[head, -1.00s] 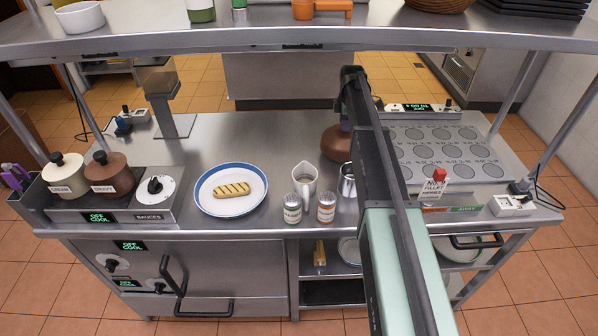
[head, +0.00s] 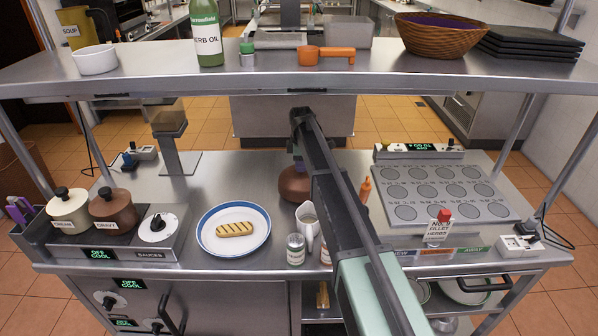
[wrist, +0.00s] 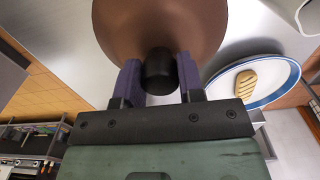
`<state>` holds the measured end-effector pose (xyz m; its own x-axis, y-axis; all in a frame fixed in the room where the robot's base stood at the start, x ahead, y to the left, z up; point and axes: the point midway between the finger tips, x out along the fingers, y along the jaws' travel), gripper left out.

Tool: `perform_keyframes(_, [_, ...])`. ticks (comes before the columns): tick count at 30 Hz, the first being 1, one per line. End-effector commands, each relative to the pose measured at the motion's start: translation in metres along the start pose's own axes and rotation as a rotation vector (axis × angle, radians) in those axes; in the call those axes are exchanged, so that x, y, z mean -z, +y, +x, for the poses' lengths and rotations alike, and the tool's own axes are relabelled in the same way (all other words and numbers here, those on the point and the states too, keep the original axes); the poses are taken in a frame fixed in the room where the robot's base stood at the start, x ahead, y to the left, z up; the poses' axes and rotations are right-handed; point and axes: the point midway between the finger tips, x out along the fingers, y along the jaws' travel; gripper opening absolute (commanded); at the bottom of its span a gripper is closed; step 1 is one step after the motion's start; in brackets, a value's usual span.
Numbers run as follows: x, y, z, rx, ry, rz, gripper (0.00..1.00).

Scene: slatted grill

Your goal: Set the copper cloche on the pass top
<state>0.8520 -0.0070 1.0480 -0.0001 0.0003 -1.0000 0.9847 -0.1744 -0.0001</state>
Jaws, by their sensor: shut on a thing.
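The copper cloche (head: 293,186) is a rounded brown dome, seen in the head view behind the plate and jug, partly hidden by my arm. In the wrist view the cloche (wrist: 205,25) fills the top middle, with its black knob (wrist: 160,72) between the purple fingers. My gripper (wrist: 159,80) is shut on the knob. In the head view my gripper (head: 299,165) is mostly hidden by my arm. I cannot tell whether the cloche touches the counter. The steel pass shelf (head: 400,72) spans above the steel counter (head: 225,170).
A blue-rimmed plate (head: 206,236) with grilled food is on the counter. A jug (head: 307,225) and shaker (head: 295,250) stand nearby.

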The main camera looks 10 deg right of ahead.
Motion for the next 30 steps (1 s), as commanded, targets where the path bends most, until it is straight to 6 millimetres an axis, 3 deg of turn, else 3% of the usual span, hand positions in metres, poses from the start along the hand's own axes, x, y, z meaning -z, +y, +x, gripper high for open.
perform_keyframes(1, [0.010, 0.000, 0.000, 0.000, 0.000, -0.004, 0.05])
perform_keyframes(3, [0.007, 0.000, 0.029, 0.000, 0.000, -0.001, 0.05])
perform_keyframes(5, [0.007, 0.000, 0.039, 0.000, 0.000, -0.001, 0.05])
perform_keyframes(17, [0.007, 0.000, 0.040, 0.000, 0.000, -0.001, 0.00])
perform_keyframes(18, [0.007, 0.000, 0.039, 0.000, 0.000, -0.001, 0.39])
perform_keyframes(21, [0.007, 0.000, 0.039, 0.000, 0.000, -0.001, 0.54])
perform_keyframes(23, [0.007, 0.000, 0.039, 0.000, 0.000, -0.001, 0.61])
perform_keyframes(30, [0.007, 0.000, 0.038, 0.000, 0.000, -0.001, 0.61])
